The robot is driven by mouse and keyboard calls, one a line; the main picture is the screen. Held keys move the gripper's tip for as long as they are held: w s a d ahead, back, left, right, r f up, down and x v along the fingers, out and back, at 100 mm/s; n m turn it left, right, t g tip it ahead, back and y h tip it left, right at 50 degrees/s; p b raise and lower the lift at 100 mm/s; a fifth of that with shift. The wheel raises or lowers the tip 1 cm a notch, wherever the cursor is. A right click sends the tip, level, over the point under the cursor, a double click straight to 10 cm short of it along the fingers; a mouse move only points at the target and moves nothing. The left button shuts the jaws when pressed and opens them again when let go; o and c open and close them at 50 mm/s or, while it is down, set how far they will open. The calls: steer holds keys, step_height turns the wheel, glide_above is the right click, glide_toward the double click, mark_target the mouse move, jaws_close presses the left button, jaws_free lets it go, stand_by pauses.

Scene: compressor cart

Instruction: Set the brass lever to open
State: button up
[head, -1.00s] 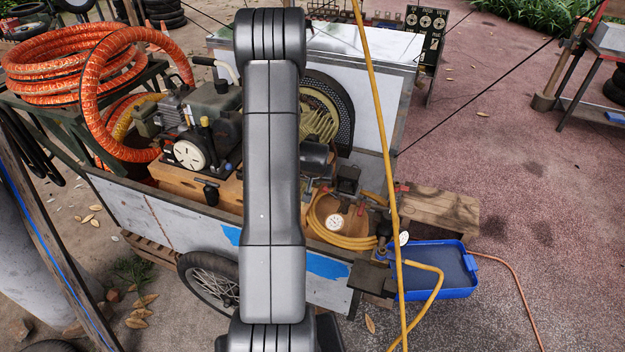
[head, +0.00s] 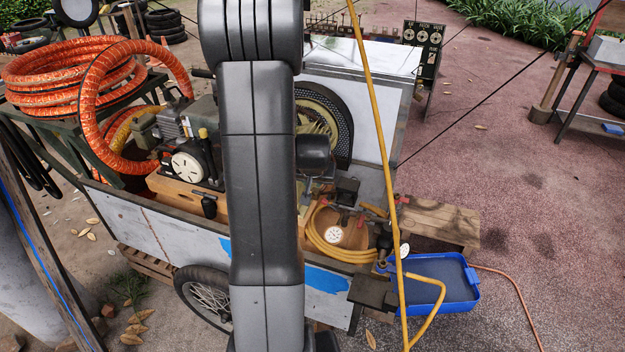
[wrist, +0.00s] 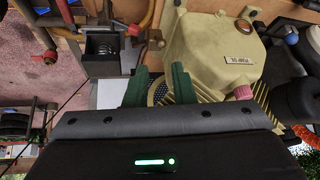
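I cannot surely single out a brass lever in either view. In the wrist view a small red-handled valve (wrist: 45,57) sits on an orange-yellow pipe at the upper left. Another red handle (wrist: 133,30) shows near the top centre, beside a brass-coloured pipe. My gripper (wrist: 159,82) has two green fingers standing apart, with nothing held between them. The red handles lie beyond the fingertips and apart from them. A cream housing with a label (wrist: 215,50) is to the right of the fingers. In the head view my arm hides the middle of the cart, and the gripper is not visible.
A yellow hose (head: 375,130) crosses the head view.

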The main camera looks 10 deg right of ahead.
mark_target(311, 191)
steer(key=shift+v, duration=1.45)
steer(key=p+x, duration=0.1)
steer(key=x, duration=1.1)
steer(key=shift+w+f+p, duration=0.1)
steer(key=shift+f+p, duration=0.05)
steer(key=shift+p, duration=0.2)
steer(key=shift+w+f, duration=0.4)
steer(key=shift+f, duration=0.25)
